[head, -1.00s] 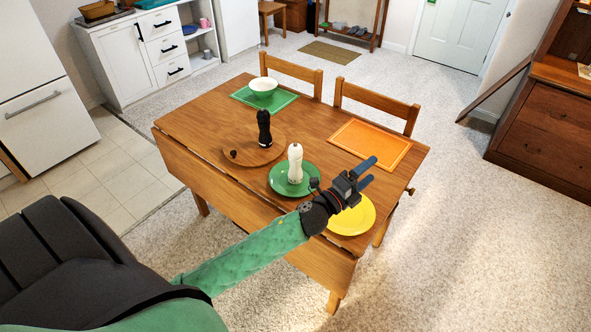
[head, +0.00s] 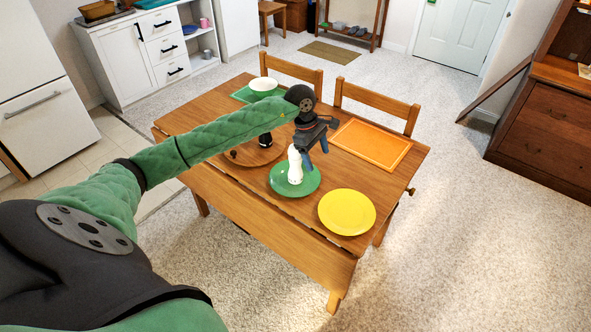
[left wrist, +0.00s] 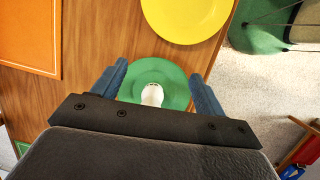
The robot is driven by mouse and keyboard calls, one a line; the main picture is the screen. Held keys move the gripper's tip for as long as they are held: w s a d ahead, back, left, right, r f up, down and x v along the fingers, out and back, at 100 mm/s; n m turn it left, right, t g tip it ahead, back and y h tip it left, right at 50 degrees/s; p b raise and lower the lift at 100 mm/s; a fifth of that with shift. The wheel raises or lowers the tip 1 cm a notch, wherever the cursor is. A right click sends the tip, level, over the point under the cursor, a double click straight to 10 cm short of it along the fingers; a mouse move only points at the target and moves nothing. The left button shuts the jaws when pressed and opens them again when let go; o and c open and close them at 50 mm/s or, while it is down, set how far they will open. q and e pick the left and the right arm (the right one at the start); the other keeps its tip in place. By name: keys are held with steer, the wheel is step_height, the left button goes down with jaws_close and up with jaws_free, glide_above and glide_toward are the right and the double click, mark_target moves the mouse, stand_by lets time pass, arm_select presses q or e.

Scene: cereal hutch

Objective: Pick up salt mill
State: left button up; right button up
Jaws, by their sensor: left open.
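The white mill (head: 295,168), which I take for the salt mill, stands upright on a green plate (head: 312,183) near the table's front edge. My left gripper (head: 314,146) is open above it and hides part of its top in the head view. In the left wrist view the mill's white top (left wrist: 152,95) shows between the open blue fingers of the gripper (left wrist: 158,76), with the green plate (left wrist: 165,72) under it. The gripper looks empty. A black mill (head: 265,140) stands on the round wooden board, mostly hidden behind my left arm.
A yellow plate (head: 347,212) lies right of the green plate. An orange placemat (head: 371,143) lies behind it. A white bowl (head: 262,84) stands on a green mat at the back left. The round board (head: 248,157) carries a small dark item. Two chairs stand behind the table.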

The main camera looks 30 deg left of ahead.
mark_target(295, 156)
arm_select(q)
steer(key=a+y, duration=0.1)
steer(key=a, duration=0.1)
steer(key=a+r+y, duration=0.1)
steer(key=a, duration=0.2)
steer(key=a+r+y, duration=0.1)
steer(key=a, duration=0.2)
steer(key=shift+w+r+g, duration=0.15)
steer(key=shift+g, duration=0.25)
steer(key=shift+a, duration=0.25)
steer(key=shift+f, duration=0.25)
steer(key=shift+f+p, duration=0.45)
steer(key=shift+f, duration=0.3)
steer(key=f+p, duration=0.2)
steer(key=f, duration=0.1)
steer(key=f+p, duration=0.1)
steer(key=shift+w+d+f, duration=0.1)
steer(key=shift+w+f, duration=0.15)
steer(key=shift+f, duration=0.05)
steer(key=shift+f+p, duration=0.3)
steer(key=shift+f, duration=0.25)
arm_select(e)
step_height(295, 156, down, 10)
steer(key=s+d, duration=0.2)
steer(key=shift+s+d+t, duration=0.3)
steer(key=shift+s+t, duration=0.1)
